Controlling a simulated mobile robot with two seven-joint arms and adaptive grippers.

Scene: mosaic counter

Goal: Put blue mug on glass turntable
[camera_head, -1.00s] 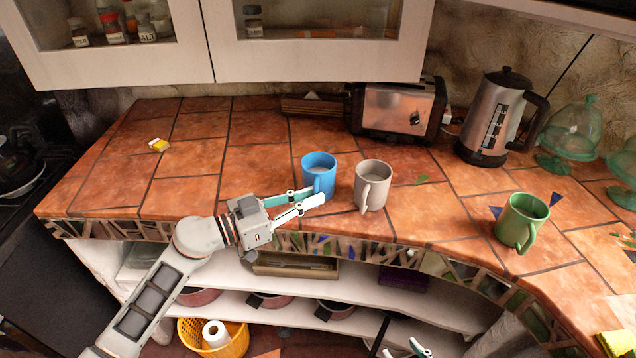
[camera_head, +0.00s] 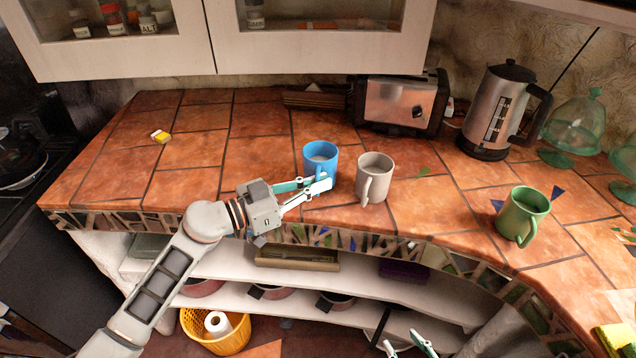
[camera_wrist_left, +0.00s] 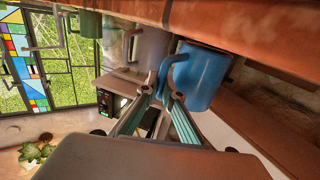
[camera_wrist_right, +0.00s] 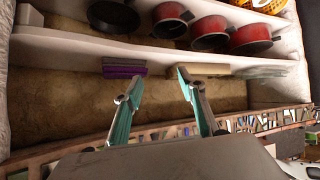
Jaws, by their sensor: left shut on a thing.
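The blue mug (camera_head: 320,156) is upright at the front of the tiled counter, left of a pale grey mug (camera_head: 374,178). My left gripper (camera_head: 325,183) is shut on the blue mug's handle. In the left wrist view the fingertips (camera_wrist_left: 163,90) meet at the handle of the blue mug (camera_wrist_left: 204,78). I cannot tell whether its base touches the counter. I cannot tell whether either is the glass turntable. My right gripper (camera_wrist_right: 155,80) is open and empty, below the counter, facing the shelves.
A green mug (camera_head: 522,216) stands on the right of the counter (camera_head: 190,150). A toaster (camera_head: 397,103) and a steel kettle (camera_head: 497,110) stand at the back. A small yellow-and-white item (camera_head: 160,136) lies at the left. The left part of the counter is mostly clear.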

